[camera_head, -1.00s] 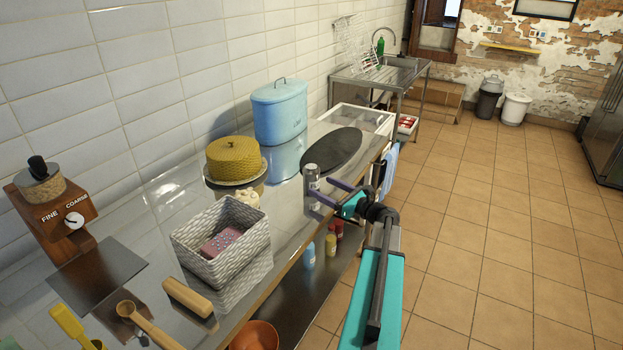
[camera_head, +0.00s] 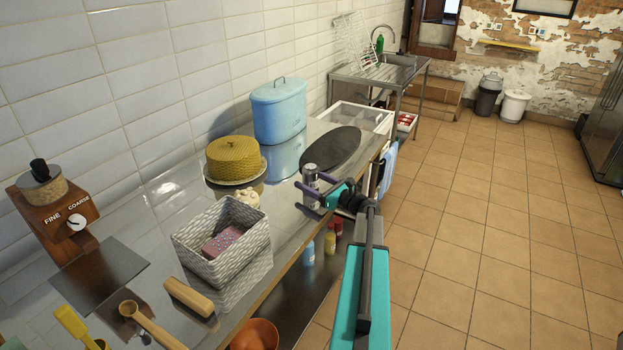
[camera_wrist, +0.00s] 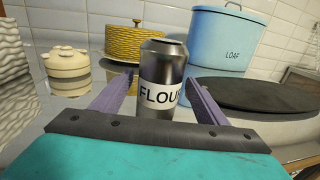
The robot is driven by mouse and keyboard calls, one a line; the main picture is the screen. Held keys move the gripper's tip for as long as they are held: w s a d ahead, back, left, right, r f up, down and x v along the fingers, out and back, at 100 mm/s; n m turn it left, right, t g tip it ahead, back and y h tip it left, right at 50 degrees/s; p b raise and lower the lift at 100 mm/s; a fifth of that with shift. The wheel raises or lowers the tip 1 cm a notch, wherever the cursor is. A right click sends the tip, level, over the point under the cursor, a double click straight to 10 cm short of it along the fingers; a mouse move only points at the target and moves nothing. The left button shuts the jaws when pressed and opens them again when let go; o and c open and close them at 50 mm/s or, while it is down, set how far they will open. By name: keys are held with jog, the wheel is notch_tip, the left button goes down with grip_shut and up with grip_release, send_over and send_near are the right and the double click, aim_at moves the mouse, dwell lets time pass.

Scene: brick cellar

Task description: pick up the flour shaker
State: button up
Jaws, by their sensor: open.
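The flour shaker (camera_head: 310,180) is a small silver metal can with a white label, standing upright on the steel counter near its front edge. In the wrist view the shaker (camera_wrist: 163,75) shows the letters "FLOU" and stands centred between my two purple fingers. My gripper (camera_head: 304,195) is open, with one finger on each side of the can. In the wrist view my gripper (camera_wrist: 152,92) shows a gap on the left of the can. On the right the finger looks close to it, and I cannot tell if it touches. The can's base is hidden by the gripper.
A dark round board (camera_head: 331,148) lies behind the shaker. A blue loaf tin (camera_head: 279,112), a yellow honeycomb-patterned pot (camera_head: 233,157), a cream jar (camera_head: 247,199) and a woven basket (camera_head: 205,255) stand to the left. Open tiled floor (camera_head: 480,240) lies to the right.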

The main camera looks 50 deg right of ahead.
jog(key=shift+w+a+r+p, duration=0.15)
jog(key=shift+w+p, duration=0.55)
jog(key=shift+w, duration=1.45)
jog(key=shift+c, duration=0.4)
jog(key=c, duration=1.1)
jog(key=shift+r, duration=0.15)
jog(key=shift+r+b, duration=0.7)
jog(key=shift+r, duration=0.85)
jog(key=s+d+b, duration=0.1)
jog(key=s+d, duration=0.2)
jog(key=s+d+r+b, duration=0.1)
jog(key=s+d, duration=0.2)
jog(key=s, duration=0.1)
jog(key=s+d+b, duration=0.1)
jog(key=s+d, duration=0.1)
jog(key=s, duration=0.2)
jog(key=shift+s+d+r, duration=0.15)
jog(key=shift+s+d, duration=0.05)
jog(key=shift+d, duration=0.2)
jog(key=shift+s+d+r, duration=0.15)
jog(key=shift+s+d, duration=0.3)
jog(key=shift+s, duration=0.25)
